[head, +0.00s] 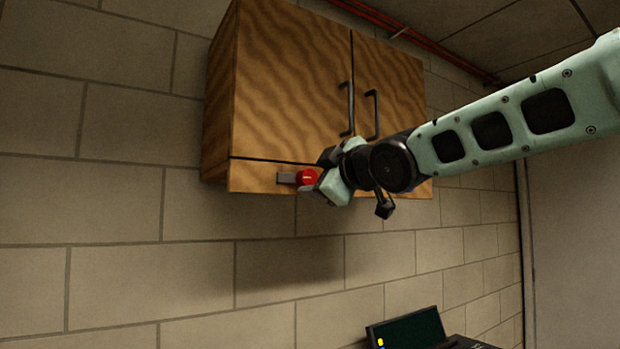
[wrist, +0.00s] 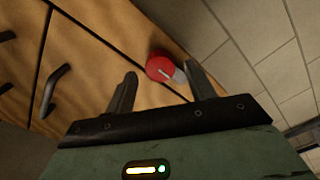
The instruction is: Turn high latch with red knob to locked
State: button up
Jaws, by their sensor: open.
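The latch's red knob (head: 307,177) is on the lower front strip of a wooden wall cabinet, with a grey latch bar (head: 286,177) showing to its left. In the wrist view the round red knob (wrist: 160,67) has a pale line across its face, and a grey piece (wrist: 179,76) shows beside it. My gripper (head: 322,174) is at the knob in the head view, partly overlapping it. In the wrist view my gripper (wrist: 163,82) is open, with the knob showing between and beyond the two fingertips. I cannot tell whether a finger touches it.
The wooden cabinet (head: 290,80) has two doors with dark handles (head: 347,108) just above my gripper. The block wall (head: 120,200) is bare to the left and below. A dark device with a screen (head: 407,330) stands low at the bottom right.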

aim_at(310, 178)
jog(key=shift+p+x, duration=0.35)
jog(key=shift+x, duration=1.2)
